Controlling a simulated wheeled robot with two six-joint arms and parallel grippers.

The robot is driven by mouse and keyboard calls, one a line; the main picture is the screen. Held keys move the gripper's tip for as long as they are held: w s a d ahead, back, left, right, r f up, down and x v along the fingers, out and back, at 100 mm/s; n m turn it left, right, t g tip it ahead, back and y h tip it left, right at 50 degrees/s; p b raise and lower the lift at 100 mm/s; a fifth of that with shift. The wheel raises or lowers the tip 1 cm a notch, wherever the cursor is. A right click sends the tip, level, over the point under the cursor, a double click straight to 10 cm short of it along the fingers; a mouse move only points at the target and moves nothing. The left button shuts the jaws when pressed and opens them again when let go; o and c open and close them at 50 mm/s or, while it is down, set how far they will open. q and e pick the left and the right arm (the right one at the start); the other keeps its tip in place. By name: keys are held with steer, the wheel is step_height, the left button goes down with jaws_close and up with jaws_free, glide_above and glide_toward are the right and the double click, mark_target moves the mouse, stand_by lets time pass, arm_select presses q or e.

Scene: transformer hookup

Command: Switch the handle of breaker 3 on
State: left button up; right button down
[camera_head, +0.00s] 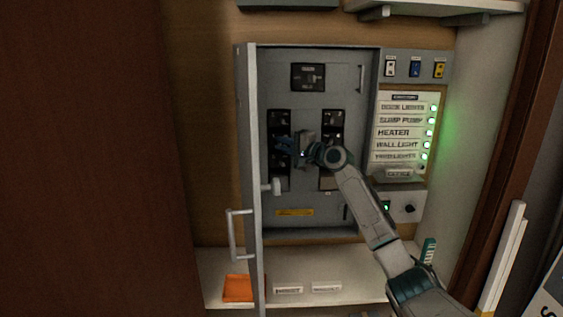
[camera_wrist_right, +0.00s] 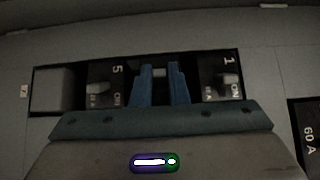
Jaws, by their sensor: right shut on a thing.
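In the right wrist view, breaker 5 (camera_wrist_right: 105,88) and breaker 1 (camera_wrist_right: 222,84) lie on either side of my right gripper (camera_wrist_right: 161,78). Between its two blue fingers is the small pale handle of the middle breaker (camera_wrist_right: 159,72), and the fingers are shut on it. That breaker's number is hidden; its place between 1 and 5 fits breaker 3. In the head view, my right gripper (camera_head: 284,147) is at the left breaker column of the grey panel (camera_head: 352,90). The handle is hidden there. My left gripper is not in view.
The panel door (camera_head: 250,150) stands open at the left, with a handle (camera_head: 232,236) sticking out. A directory (camera_head: 400,132) with several lit green lamps is at the right. Below, an orange item (camera_head: 238,287) and white labels lie on the shelf (camera_head: 355,292).

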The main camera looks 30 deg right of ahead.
arm_select(q)
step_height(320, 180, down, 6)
steer(key=b, duration=0.4)
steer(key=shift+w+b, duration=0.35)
arm_select(e)
steer(key=shift+d+n+g+y, duration=0.35)
steer(key=shift+n+g+y, duration=0.2)
steer(key=shift+n+y, duration=0.5)
steer(key=shift+d+n+g+y, duration=0.3)
steer(key=shift+n+g+y, duration=0.3)
steer(key=shift+y, duration=0.75)
steer(key=shift+r, duration=0.1)
steer(key=c, duration=1.5)
jaws_free()
steer(key=shift+c, duration=0.2)
steer(key=shift+o, duration=0.7)
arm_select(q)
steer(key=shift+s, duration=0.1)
